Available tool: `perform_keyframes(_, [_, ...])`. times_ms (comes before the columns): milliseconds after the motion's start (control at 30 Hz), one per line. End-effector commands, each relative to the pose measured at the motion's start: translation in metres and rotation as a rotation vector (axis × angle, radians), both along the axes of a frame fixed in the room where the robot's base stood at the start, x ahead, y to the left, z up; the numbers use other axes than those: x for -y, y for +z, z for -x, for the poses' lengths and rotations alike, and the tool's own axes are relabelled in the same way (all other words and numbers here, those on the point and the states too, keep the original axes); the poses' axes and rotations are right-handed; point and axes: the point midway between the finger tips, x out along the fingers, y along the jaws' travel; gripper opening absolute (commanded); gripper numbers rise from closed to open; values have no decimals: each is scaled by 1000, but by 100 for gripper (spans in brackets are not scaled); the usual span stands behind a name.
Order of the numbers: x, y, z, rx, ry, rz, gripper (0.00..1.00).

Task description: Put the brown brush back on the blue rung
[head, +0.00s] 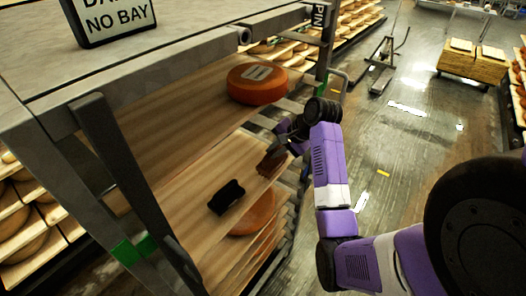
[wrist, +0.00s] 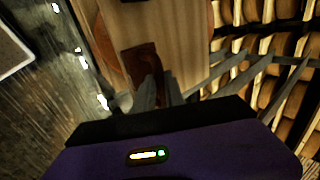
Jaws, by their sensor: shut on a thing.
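The brown brush (head: 271,163) is at the right end of a lower wooden board (head: 228,165) of the rack, in the head view. My gripper (head: 283,146) is shut on it, reaching in from the right. In the wrist view the brush (wrist: 143,62) shows dark brown between and ahead of the finger tips (wrist: 158,92), over pale wood. I cannot tell whether the brush touches the board or hangs just above it. No rung that is clearly blue shows; the rack's visible markings are green.
A black brush (head: 226,197) lies on the same board, left of the brown one. An orange cheese wheel (head: 257,84) sits on the board above, another (head: 254,212) below. Grey rack posts (head: 128,170) stand at left.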

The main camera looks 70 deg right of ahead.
Motion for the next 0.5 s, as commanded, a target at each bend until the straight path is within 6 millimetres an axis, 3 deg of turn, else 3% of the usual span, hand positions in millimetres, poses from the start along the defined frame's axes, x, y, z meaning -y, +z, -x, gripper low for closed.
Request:
perform_keyframes(100, [6,3,-25,1,0,2,0])
perform_keyframes(200, [9,1,-38,1,0,0,0])
perform_keyframes(367, [11,-3,-44,-1,-2,-1,0])
perform_keyframes(500, [10,-22,-44,-2,-2,-3,0])
